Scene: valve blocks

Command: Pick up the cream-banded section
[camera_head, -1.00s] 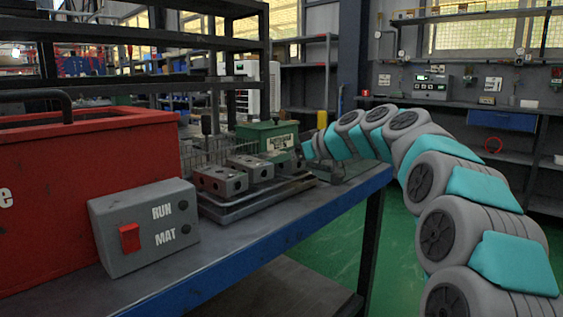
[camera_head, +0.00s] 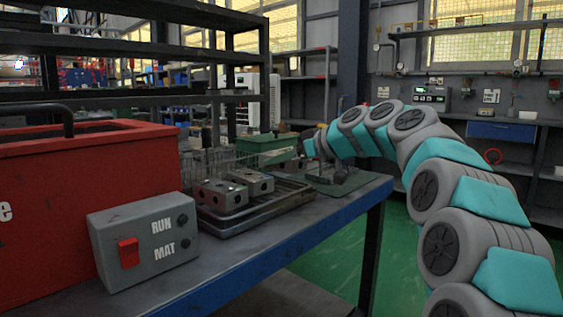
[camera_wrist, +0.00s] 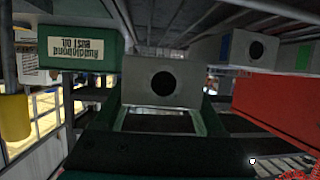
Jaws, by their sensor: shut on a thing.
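My gripper (camera_wrist: 163,118) is shut on a grey valve section (camera_wrist: 137,78) with a round dark hole in its face, seen up close in the wrist view. No band shows on the visible face, so I cannot tell its colour. In the head view my gripper (camera_head: 303,146) is beyond the tray's far end, near the green box; the held section is not clear there. Two other grey sections (camera_head: 219,197) stand on the dark tray (camera_head: 240,220). In the wrist view one section has a blue band (camera_wrist: 225,47) and another a green band (camera_wrist: 303,58).
A green box (camera_head: 264,144) with a label stands behind the tray, beside a wire basket. It is close beside the held section in the wrist view (camera_wrist: 80,52). A red chest (camera_head: 90,180) and grey control box (camera_head: 145,240) stand left. The bench's front right edge is clear.

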